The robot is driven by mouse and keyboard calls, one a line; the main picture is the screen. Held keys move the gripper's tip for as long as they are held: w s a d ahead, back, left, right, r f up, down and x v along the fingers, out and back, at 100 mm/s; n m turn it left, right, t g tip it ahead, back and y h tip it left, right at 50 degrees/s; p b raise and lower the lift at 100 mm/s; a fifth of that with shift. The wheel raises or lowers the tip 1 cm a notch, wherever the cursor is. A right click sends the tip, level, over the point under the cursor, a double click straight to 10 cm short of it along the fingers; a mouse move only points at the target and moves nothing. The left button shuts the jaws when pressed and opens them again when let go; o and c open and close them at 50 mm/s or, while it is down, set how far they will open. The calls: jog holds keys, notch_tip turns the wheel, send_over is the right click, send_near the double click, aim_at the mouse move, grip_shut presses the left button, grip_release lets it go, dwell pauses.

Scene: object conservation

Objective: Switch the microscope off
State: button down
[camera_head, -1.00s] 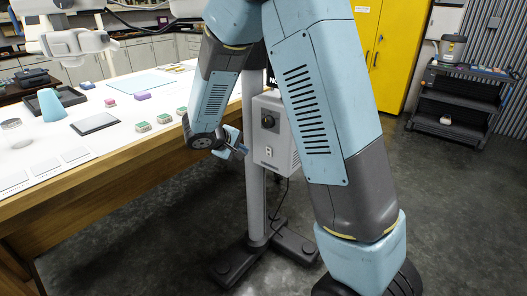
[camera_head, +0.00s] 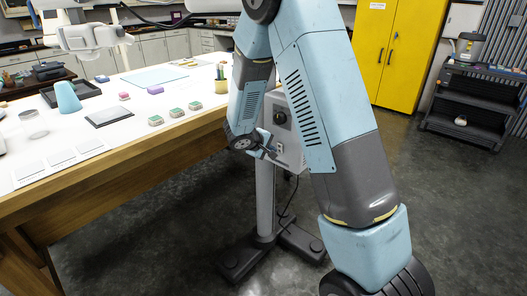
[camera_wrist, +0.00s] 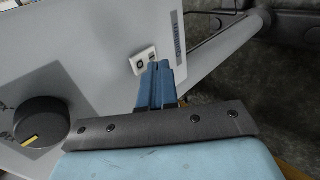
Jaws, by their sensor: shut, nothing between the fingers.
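The microscope's grey box (camera_head: 290,132) is mounted on a stand pole beside the table. Its front carries a dark round knob (camera_head: 279,117), which also shows at the left of the wrist view (camera_wrist: 40,122). Below the knob is a small white switch plate, clear in the wrist view (camera_wrist: 141,57). My gripper (camera_head: 268,154) is in front of the box. Its blue fingers (camera_wrist: 161,68) are shut and empty, with the tips at the lower right edge of the switch plate, partly covering it. I cannot tell whether they touch it.
The stand's dark foot (camera_head: 243,262) lies on open floor. A yellow cabinet (camera_head: 394,50) and dark cart (camera_head: 462,115) stand behind.

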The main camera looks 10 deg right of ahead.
aim_at(279, 144)
jog(key=shift+w+d+r, duration=0.15)
jog(key=shift+w+d, duration=0.55)
jog(key=shift+d, duration=0.2)
jog(key=shift+w+d+r, duration=0.15)
jog(key=shift+d, duration=0.1)
jog(key=shift+r, duration=0.75)
jog(key=shift+a, duration=0.1)
